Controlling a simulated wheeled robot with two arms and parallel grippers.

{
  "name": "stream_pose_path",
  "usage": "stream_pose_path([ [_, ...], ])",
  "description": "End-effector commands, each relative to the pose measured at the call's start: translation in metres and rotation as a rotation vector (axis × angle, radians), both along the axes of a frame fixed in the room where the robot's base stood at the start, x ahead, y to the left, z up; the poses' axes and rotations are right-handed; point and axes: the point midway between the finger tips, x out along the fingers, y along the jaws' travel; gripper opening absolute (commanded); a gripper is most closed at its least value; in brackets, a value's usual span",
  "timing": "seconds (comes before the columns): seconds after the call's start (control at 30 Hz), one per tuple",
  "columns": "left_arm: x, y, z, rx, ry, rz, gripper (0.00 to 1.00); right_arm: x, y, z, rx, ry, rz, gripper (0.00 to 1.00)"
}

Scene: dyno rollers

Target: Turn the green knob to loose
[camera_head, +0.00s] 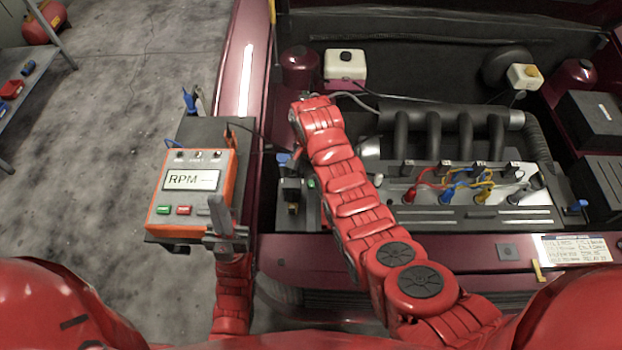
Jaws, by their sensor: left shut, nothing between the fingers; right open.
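A small green part (311,184), likely the green knob, shows at the left side of the engine bay, close beside my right arm. It is too small and too partly covered to tell which way it is turned. My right arm reaches up over the engine bay and bends at its far end. I cannot make out its fingers there. My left gripper (218,205) is shut and empty, with its grey fingers pointing up at the right edge of the orange RPM meter (232,165). I cannot tell whether it touches the meter.
The engine (440,217) with red, blue and yellow leads lies right of my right arm. A white reservoir (345,65) stands behind. Black boxes (592,118) are at the far right. A shelf (48,75) stands at the left, with clear concrete floor before it.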

Motion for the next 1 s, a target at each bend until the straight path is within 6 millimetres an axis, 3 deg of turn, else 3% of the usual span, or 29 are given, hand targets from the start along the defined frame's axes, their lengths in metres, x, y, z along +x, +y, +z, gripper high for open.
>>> stream_pose_path([
  [0.17, 0.0, 0.0, -0.01, 0.0, 0.0, 0.0, 0.0, 0.001, 0.002, 0.044, 0.002, -0.005, 0.0, 0.64],
  [0.2, 0.0, 0.0, 0.014, 0.0, 0.001, 0.0, 0.0, 0.0, 0.002, 0.065, 0.0, 0.001, 0.0, 0.64],
  [0.43, 0.0, 0.0, 0.056, 0.0, 0.0, 0.0, 0.0, 0.001, 0.003, 0.107, -0.001, 0.004, 0.0, 0.64],
  [0.63, 0.0, 0.0, 0.072, 0.0, 0.0, 0.0, 0.0, 0.001, 0.004, 0.124, -0.001, 0.004, 0.0, 0.64],
  [1.0, 0.0, 0.0, 0.074, 0.0, 0.0, 0.0, 0.0, 0.001, 0.004, 0.126, -0.001, 0.004, 0.0, 0.64],
])
